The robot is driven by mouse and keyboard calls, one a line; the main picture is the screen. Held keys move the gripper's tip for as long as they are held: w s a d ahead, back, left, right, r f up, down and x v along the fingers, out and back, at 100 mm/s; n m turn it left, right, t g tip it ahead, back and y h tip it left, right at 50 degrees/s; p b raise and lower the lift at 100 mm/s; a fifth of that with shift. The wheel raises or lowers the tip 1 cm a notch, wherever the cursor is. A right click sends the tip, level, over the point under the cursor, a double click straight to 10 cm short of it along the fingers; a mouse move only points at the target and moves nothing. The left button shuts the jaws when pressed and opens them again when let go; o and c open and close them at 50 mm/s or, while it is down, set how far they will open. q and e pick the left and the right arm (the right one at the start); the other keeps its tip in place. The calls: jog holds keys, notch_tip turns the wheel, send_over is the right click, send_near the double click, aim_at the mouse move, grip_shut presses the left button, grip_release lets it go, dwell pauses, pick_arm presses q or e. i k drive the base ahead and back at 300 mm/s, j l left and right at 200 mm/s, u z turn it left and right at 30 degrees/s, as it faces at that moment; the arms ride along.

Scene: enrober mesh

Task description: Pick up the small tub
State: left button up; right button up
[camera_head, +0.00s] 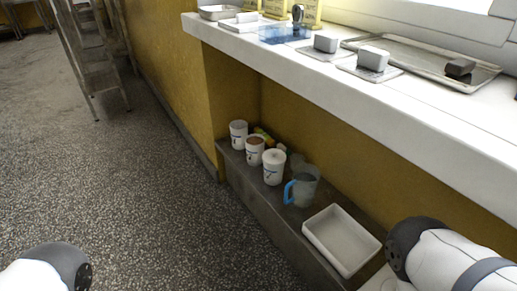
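Three white tubs with blue markings stand upright in a row on a low dark ledge: a far tub (239,135), a middle tub (255,151) with a brownish top, and a near tub (274,168). A rounded white and dark part of my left arm shows at the bottom left, and part of my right arm shows at the bottom right. Neither gripper is in view, and nothing of mine touches the tubs.
A clear jug with a blue handle (303,186) stands just right of the near tub. A white rectangular tray (341,239) lies farther right. Small coloured items sit behind the tubs. A white counter (290,57) with trays and grey blocks overhangs the ledge. The speckled floor (130,190) is clear.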

aim_at(255, 150)
jog(key=k+j+u, duration=0.1)
jog(key=u, duration=2.85)
jog(key=j+z, duration=0.1)
jog(key=z, duration=3)
jog(key=i+j+z, duration=0.1)
jog(key=i+j, duration=0.15)
jog(key=i+j+z, duration=0.1)
jog(key=i+j, duration=0.15)
jog(key=j, duration=0.15)
jog(key=i+j+z, duration=0.25)
jog(key=i+j, duration=0.2)
jog(key=j, duration=0.25)
jog(key=i+j+z, duration=0.1)
jog(key=j, duration=0.3)
jog(key=i+j+z, duration=0.1)
jog(key=i+j, duration=0.2)
jog(key=i+j+z, duration=0.1)
jog(key=j, duration=0.4)
jog(key=i, duration=0.05)
